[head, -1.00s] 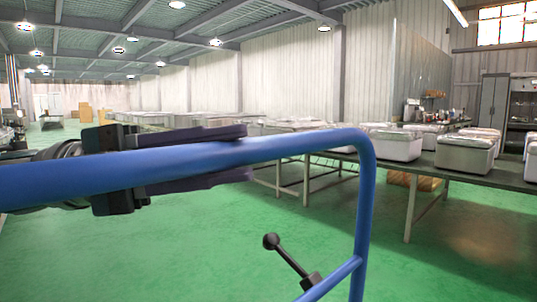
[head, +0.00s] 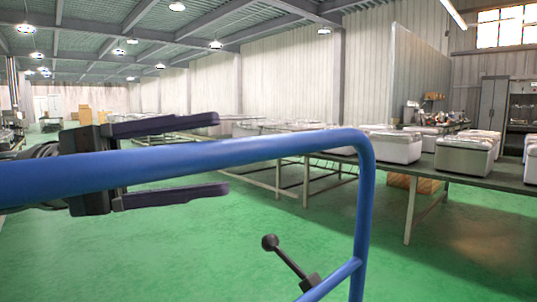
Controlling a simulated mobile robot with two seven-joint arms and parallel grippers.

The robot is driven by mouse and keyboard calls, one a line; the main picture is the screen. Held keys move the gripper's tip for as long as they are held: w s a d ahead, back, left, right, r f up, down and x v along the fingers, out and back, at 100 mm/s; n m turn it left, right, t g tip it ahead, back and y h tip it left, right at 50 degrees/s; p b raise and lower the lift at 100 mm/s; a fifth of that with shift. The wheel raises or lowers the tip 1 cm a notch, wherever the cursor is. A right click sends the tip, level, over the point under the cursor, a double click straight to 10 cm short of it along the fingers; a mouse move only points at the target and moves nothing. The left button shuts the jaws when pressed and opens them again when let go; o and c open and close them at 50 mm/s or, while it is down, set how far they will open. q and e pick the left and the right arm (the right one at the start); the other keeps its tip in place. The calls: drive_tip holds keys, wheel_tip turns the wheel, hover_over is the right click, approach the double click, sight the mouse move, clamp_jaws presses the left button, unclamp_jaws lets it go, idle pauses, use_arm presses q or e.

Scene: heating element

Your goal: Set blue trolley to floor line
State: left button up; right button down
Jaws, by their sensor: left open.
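The blue trolley's tubular handle (head: 230,152) crosses the head view from the left edge and bends down at the right. A black lever with a ball knob (head: 285,257) is fixed near its lower right tube. My left gripper (head: 222,155) is open, with one dark finger above the handle bar and one below it in the picture. The bar passes in front of the gripper, and I cannot tell whether they touch. My right gripper is not in view. I see no floor line, and the trolley's lower part is out of the picture.
Long tables (head: 510,180) with white bins (head: 466,155) run along the right side and back. A cardboard box (head: 412,183) lies under the right table. Green floor (head: 200,255) is clear around the handle. Grey cabinets (head: 494,103) stand at the far right.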

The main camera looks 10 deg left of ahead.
use_arm(q)
drive_tip(key=b+v, duration=0.1)
drive_tip(key=v, duration=0.6)
drive_tip(key=shift+a, duration=0.3)
